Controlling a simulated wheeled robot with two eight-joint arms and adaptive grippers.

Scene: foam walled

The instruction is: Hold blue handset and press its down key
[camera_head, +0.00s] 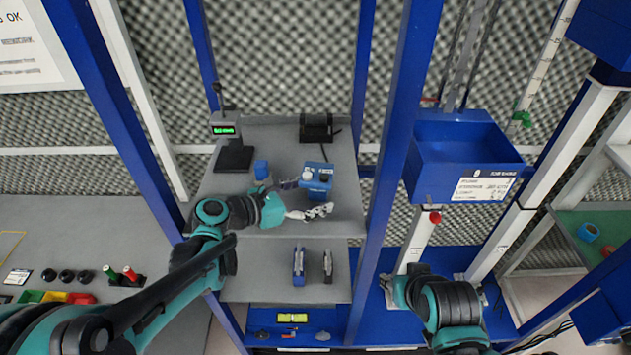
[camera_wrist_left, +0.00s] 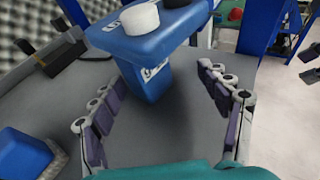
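The blue handset (camera_head: 318,180) stands upright on the grey shelf, with a wide top carrying a white key (camera_head: 308,173) and a black key (camera_head: 323,178). In the left wrist view the handset (camera_wrist_left: 147,78) has a narrower lower body below the top, and its top is partly cut off by the frame. Which key is the down key I cannot read. My left gripper (camera_head: 303,198) is open in front of the handset, its fingers spread to either side and apart from the body. My right gripper (camera_head: 432,281) is low at the right, its fingers spread apart and empty.
A small blue block (camera_head: 261,169) stands left of the handset, and a black stand with a green display (camera_head: 225,131) is behind it. A blue post (camera_head: 392,150) rises to the right, beside a blue bin (camera_head: 463,155). A lower shelf (camera_head: 250,288) holds two upright items.

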